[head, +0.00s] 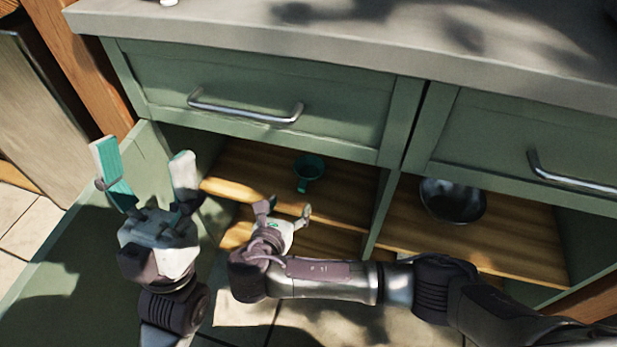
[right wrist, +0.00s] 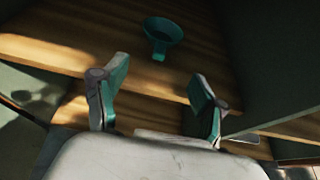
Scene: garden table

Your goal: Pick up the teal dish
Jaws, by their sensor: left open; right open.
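The teal dish (head: 309,168) is small and round with a short handle-like part pointing towards me. It sits on the wooden shelf inside the left part of the open green cabinet. It also shows in the right wrist view (right wrist: 163,32), beyond the fingertips. My right gripper (head: 284,210) is open and empty in front of the shelf, pointing towards the dish and apart from it; its open fingers also show in the right wrist view (right wrist: 157,88). My left gripper (head: 143,168) is open and empty, raised in front of the cabinet at the left, near the open door.
A dark metal bowl (head: 452,201) sits on the shelf right of the divider (head: 387,200). The open green door (head: 60,262) stands at the left. Drawers with metal handles (head: 245,110) and a grey countertop (head: 330,45) lie above the shelf opening. Shelf around the dish is clear.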

